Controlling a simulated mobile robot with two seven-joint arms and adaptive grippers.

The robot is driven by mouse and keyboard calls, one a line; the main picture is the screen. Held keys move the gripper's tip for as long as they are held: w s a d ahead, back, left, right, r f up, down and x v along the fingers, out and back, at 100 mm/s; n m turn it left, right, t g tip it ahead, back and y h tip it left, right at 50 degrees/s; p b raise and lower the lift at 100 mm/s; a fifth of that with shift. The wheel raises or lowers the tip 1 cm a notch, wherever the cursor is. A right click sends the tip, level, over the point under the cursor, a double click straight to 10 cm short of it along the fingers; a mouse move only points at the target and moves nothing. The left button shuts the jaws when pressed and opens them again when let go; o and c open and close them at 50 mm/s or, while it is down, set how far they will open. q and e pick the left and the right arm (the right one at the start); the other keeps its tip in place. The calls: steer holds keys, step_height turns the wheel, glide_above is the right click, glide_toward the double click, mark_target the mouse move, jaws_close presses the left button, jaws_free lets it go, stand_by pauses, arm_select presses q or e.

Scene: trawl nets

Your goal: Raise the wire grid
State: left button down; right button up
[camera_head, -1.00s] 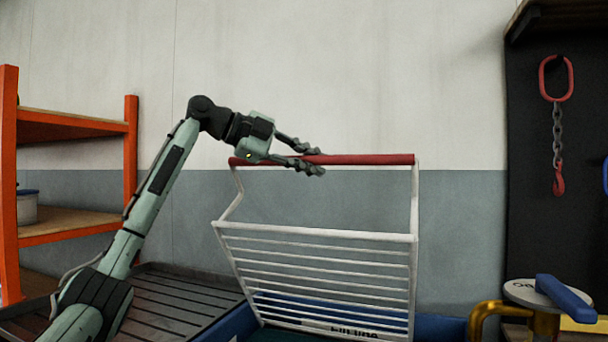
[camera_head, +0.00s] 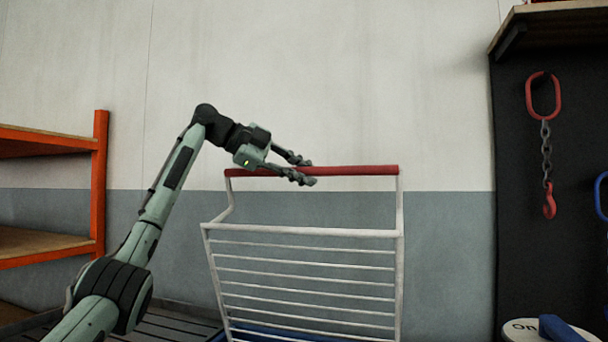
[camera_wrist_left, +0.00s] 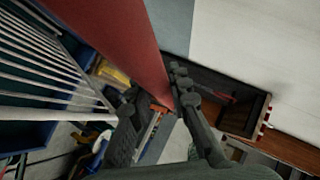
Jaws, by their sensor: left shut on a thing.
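The wire grid (camera_head: 305,255) is white with parallel bars and a red bar (camera_head: 350,170) along its top. It stands tilted, with its lower end down at a blue tub, cut off by the picture's bottom edge. My left gripper (camera_head: 306,171) is shut on the red bar, left of its middle, with one finger on each side. In the left wrist view the red bar (camera_wrist_left: 120,45) runs down between the two fingers (camera_wrist_left: 165,108), and the white bars (camera_wrist_left: 45,70) show at left. My right gripper is not in view.
An orange shelf rack (camera_head: 100,180) stands at left. A dark slatted tray (camera_head: 170,325) lies beside the blue tub (camera_head: 265,330). At right, a chain with a red hook (camera_head: 549,200) hangs on a dark panel. A round disc with a blue handle (camera_head: 562,328) is lower right.

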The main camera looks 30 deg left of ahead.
arm_select(q)
steer(key=c, duration=1.4)
jaws_free()
steer(key=shift+r, duration=0.1)
steer(key=v, duration=1.2)
